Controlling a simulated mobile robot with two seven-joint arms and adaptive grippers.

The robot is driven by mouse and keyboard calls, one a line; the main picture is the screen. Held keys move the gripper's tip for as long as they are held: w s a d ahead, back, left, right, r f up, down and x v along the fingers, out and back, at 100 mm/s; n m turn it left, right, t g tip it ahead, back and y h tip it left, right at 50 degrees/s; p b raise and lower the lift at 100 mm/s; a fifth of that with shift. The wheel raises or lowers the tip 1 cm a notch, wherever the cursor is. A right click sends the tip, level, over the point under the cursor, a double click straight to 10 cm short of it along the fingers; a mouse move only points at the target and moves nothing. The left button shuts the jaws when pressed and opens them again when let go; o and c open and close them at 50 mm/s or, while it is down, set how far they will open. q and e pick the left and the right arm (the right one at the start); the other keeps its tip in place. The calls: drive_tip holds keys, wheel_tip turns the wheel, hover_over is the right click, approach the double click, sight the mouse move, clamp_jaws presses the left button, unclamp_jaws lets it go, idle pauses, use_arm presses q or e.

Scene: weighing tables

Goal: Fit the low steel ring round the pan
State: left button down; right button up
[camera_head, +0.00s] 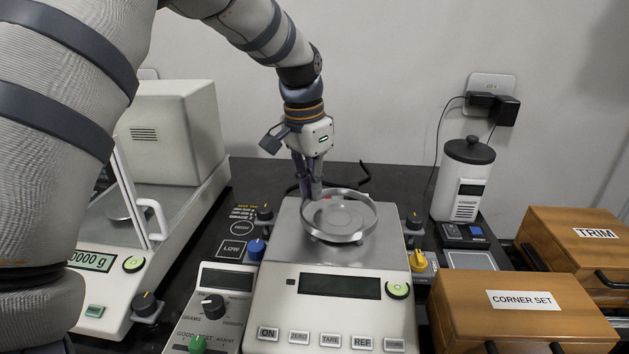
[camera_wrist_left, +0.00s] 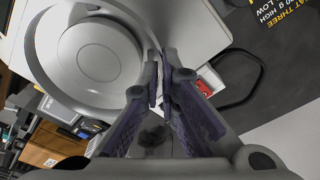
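The low steel ring (camera_head: 373,222) is at the balance pan (camera_head: 338,222), on top of the middle balance. In the left wrist view the ring (camera_wrist_left: 37,68) shows as a wide band encircling the round pan (camera_wrist_left: 90,52). In the head view it looks slightly higher than the pan at the back; I cannot tell whether it rests on the balance. My left gripper (camera_head: 314,192) points down at the ring's back-left edge. Its fingertips (camera_wrist_left: 160,62) are close together with the ring's rim between them. My right gripper is not in view.
A balance with a glass shield (camera_head: 165,180) stands at left. A control box (camera_head: 222,305) and several knobs surround the middle balance (camera_head: 270,265). At right are a white lidded canister (camera_head: 462,190) and wooden boxes labelled CORNER SET (camera_head: 465,300) and TRIM (camera_head: 560,235).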

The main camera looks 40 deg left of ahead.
use_arm(q)
drive_tip(key=shift+r, duration=0.1)
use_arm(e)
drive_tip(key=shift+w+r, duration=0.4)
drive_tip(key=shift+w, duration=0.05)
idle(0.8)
use_arm(q)
drive_tip(key=shift+f, duration=0.45)
drive_tip(key=shift+f, duration=0.85)
drive_tip(key=c, duration=1.7)
unclamp_jaws()
